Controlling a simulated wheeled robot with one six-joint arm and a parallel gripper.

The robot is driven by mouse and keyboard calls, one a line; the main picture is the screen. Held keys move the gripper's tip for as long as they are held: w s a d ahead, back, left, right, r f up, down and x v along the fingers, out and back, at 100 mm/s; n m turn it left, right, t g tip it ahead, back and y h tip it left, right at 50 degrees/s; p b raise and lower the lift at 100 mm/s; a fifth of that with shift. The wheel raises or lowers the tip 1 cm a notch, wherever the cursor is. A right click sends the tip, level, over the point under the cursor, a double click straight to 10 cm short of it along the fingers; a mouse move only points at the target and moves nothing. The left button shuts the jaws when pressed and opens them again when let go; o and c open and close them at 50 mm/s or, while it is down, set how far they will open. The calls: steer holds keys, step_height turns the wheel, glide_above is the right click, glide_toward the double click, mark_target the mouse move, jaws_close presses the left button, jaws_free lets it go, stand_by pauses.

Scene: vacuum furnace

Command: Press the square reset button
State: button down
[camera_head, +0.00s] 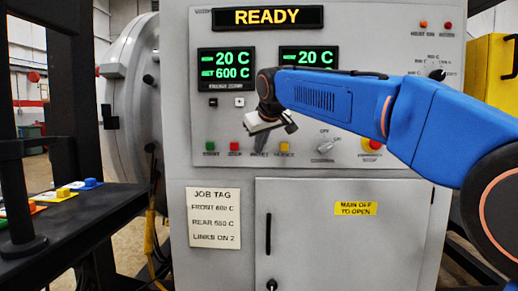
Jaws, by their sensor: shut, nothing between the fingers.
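The control panel's lower row holds a green button (209,147), a red button (235,147) and a yellow button (285,147). Between the red and yellow ones is a small label (259,154) that seems to read RESET. The button above this label is mostly hidden behind my gripper, so I cannot tell its shape clearly. My gripper (264,135) is shut and empty, in front of the panel just over that spot. Whether its tip touches the button cannot be told from this view.
A READY sign (267,17) and two displays reading 20 C sit above. A rotary knob (325,147) and a red emergency stop (371,145) lie to the right, the stop close below my arm. A cabinet door (345,240) and job tag (213,219) are below.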

steer(key=shift+s, duration=0.1)
stand_by(0.3)
steer(key=shift+s, duration=0.8)
steer(key=s, duration=0.5)
steer(key=shift+a, duration=0.1)
stand_by(0.6)
